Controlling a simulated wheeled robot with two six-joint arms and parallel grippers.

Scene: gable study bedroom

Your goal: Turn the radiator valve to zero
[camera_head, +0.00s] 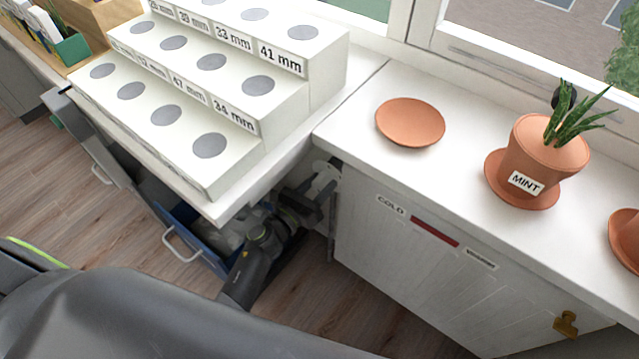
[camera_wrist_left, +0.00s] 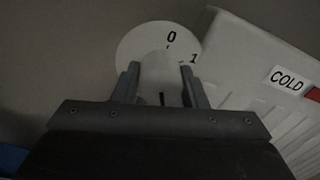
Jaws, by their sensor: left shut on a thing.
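The radiator valve has a pale round dial (camera_wrist_left: 135,43) in the left wrist view, with a 0 at its top and a 1 to the right. A pale knob (camera_wrist_left: 160,75) stands in front of the dial. My left gripper (camera_wrist_left: 160,82) is shut on this knob, with one finger on each side. A short dark mark shows low on the knob; where the knob's setting points, I cannot tell. In the head view my left gripper (camera_head: 318,193) is at the valve, below the worktop corner, and its fingers are hard to make out. My right gripper is not in view.
A white panel marked COLD (camera_head: 375,235) stands right of the valve, under a sill with a terracotta saucer (camera_head: 410,122) and a potted plant (camera_head: 540,150). A stepped block (camera_head: 190,80) with holes stands on the desk. An open blue drawer (camera_head: 170,215) is beside my left arm.

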